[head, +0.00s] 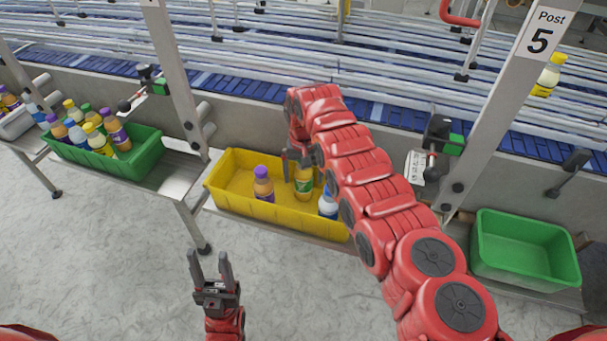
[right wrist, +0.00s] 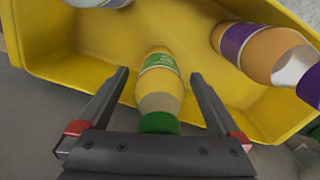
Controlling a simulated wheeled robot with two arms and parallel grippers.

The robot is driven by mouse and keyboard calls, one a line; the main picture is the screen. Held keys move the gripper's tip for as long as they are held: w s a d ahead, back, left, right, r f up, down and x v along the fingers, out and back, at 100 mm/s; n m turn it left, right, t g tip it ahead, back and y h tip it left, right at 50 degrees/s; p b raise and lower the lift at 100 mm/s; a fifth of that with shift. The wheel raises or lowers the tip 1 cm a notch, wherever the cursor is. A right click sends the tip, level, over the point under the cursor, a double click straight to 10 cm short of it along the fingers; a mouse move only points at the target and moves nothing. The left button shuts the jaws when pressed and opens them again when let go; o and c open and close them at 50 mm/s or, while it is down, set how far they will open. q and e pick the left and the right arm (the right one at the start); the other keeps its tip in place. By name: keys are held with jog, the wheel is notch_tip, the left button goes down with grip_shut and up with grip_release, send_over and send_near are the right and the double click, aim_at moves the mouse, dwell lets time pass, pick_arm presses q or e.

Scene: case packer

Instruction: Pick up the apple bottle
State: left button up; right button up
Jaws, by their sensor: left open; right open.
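A yellow juice bottle with a green label and green cap (right wrist: 160,85), which I take for the apple bottle, stands in the yellow crate (head: 240,206). Its label is too small to read. In the head view this bottle (head: 303,186) is partly hidden at the top by my right gripper (head: 301,160). In the right wrist view my right gripper (right wrist: 158,76) is open, with one finger on each side of the bottle; I cannot tell whether they touch it. My left gripper (head: 209,262) is open and empty above the floor, in front of the crate.
A purple-capped orange bottle (head: 263,184) and a white-and-blue bottle (head: 327,204) share the yellow crate. A full green crate (head: 147,174) stands left; an empty green crate (head: 524,275) stands right. Metal posts flank the yellow crate. A conveyor (head: 240,88) runs behind.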

grip_shut()
dwell(0.5)
jog(key=shift+r, duration=0.1)
jog(key=shift+w+r, duration=0.15)
jog(key=shift+r, duration=0.25)
notch_tip(320, 180, up, 8)
jog(key=b, duration=0.3)
jog(key=shift+f, duration=0.15)
notch_tip(320, 180, up, 8)
jog(key=p, duration=0.5)
jog(key=shift+r+p, duration=0.7)
jog(key=shift+p, duration=0.3)
